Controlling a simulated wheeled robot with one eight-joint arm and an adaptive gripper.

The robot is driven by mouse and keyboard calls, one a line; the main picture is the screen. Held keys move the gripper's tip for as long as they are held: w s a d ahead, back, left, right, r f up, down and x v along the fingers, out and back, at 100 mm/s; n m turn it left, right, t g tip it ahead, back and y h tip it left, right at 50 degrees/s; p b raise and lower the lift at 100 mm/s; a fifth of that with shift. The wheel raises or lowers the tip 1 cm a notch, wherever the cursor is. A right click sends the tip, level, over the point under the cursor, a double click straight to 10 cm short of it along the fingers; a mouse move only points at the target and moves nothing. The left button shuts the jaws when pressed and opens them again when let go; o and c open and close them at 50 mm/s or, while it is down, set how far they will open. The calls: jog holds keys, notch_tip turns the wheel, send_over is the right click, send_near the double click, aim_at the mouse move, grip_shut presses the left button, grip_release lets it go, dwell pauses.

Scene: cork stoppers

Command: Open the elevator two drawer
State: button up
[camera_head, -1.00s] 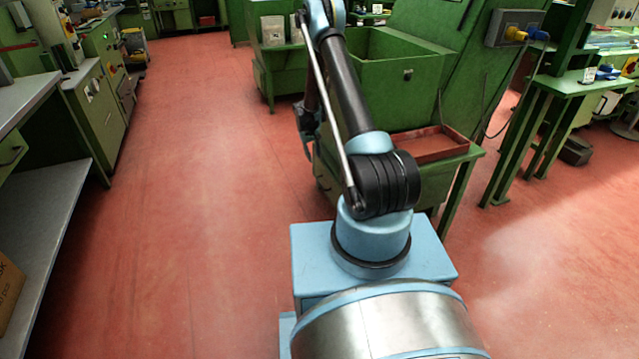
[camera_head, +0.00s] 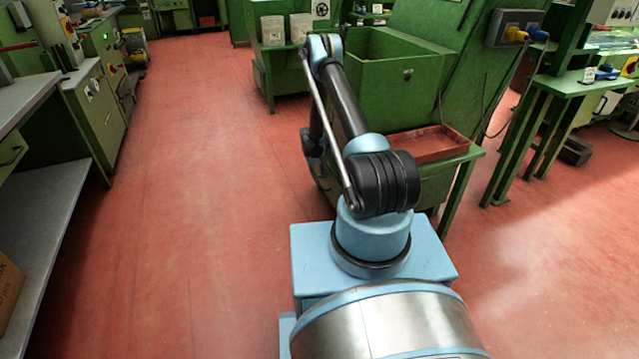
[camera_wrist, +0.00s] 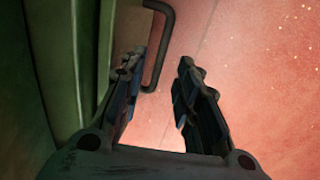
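A green machine with an open hopper (camera_head: 390,78) and a lower cabinet stands ahead of me, partly hidden behind my arm in the head view. In the wrist view, a green panel (camera_wrist: 52,70) fills the left side, with a dark C-shaped handle (camera_wrist: 167,35) standing out from it. My gripper (camera_wrist: 156,68) is open, with its fingers apart. The handle's outer bar shows between the two fingertips, close to the left finger. I cannot tell whether they touch. The fingers are not clear in the head view, and no open gap shows at the panel.
A red tray (camera_head: 432,143) rests on the green table beside the hopper. Green benches line the left side, with a grey shelf (camera_head: 45,215) near me. Cables hang from a socket box (camera_head: 512,28) at right. The red floor (camera_head: 190,200) is clear at left.

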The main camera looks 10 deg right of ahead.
aim_at(320, 183)
jog(key=shift+w+d+f, duration=0.1)
jog(key=shift+d+f, duration=0.1)
jog(key=shift+f, duration=0.9)
jog(key=shift+d+f, duration=0.2)
jog(key=shift+f, duration=0.85)
grip_shut()
